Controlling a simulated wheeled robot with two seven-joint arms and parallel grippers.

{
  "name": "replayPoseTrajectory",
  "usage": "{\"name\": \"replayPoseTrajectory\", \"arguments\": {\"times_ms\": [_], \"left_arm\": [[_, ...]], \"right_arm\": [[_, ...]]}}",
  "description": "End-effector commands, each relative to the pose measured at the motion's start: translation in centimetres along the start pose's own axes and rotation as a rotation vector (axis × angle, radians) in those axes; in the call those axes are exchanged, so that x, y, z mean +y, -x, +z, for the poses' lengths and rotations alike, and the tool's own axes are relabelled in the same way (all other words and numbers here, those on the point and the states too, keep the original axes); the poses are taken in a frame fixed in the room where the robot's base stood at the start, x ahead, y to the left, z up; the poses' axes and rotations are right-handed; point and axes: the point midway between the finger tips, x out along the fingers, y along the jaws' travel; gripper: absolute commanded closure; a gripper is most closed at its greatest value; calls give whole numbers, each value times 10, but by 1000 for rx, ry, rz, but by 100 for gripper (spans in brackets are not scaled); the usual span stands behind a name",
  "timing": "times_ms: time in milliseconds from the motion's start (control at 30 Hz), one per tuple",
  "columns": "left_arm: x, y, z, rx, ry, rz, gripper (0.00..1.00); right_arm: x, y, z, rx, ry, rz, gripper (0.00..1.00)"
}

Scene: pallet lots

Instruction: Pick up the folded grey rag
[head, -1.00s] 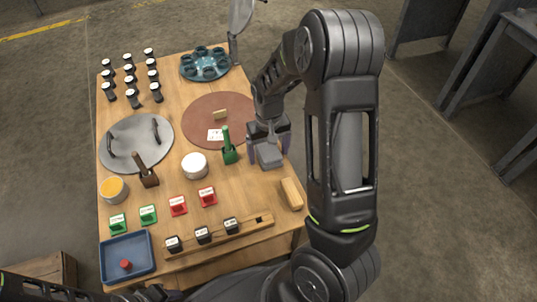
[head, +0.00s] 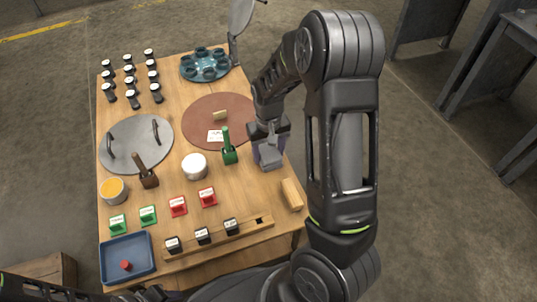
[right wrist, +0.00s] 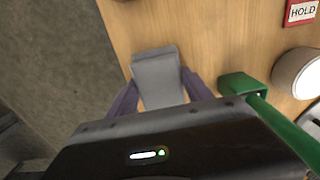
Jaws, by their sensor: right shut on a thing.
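The folded grey rag (head: 271,159) is at the right edge of the wooden table (head: 240,184). It also shows in the right wrist view (right wrist: 157,75) as a grey folded block between two purple-grey fingers. My right gripper (head: 268,150) points down over the rag and is shut on it. I cannot tell whether the rag is clear of the table top. My left gripper does not show; only dark parts of my own arm show at the bottom left of the head view.
A green holder (head: 229,153) with an upright handle stands just left of the rag. A white round tub (head: 194,166) is further left, and a tan block (head: 291,194) lies nearer. A brown round mat (head: 205,125) is behind. The table's right edge is close.

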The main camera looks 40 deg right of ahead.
Motion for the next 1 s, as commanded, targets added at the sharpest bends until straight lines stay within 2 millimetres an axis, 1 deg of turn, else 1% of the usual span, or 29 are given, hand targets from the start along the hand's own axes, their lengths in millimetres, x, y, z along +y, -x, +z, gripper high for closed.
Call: {"name": "replayPoseTrajectory", "arguments": {"times_ms": [33, 133, 167, 367, 467, 567, 667, 900, 1000], "left_arm": [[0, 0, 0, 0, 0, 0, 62], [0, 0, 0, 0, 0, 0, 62], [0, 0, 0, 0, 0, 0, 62], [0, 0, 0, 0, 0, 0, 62], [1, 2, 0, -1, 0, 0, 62], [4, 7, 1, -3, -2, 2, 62], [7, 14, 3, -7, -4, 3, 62], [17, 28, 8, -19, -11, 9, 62], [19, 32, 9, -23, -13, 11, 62]], "right_arm": [[0, 0, 0, 0, 0, 0, 72], [0, 0, 0, 0, 0, 0, 80], [0, 0, 0, 0, 0, 0, 81], [0, 1, 0, 0, 0, 0, 81], [0, 5, 0, 1, 0, 0, 81], [0, 17, -1, 4, 0, -1, 81], [0, 34, -1, 3, 0, -1, 81], [0, 81, -1, 4, 1, -1, 81], [0, 94, -1, 2, -1, -1, 81]]}}
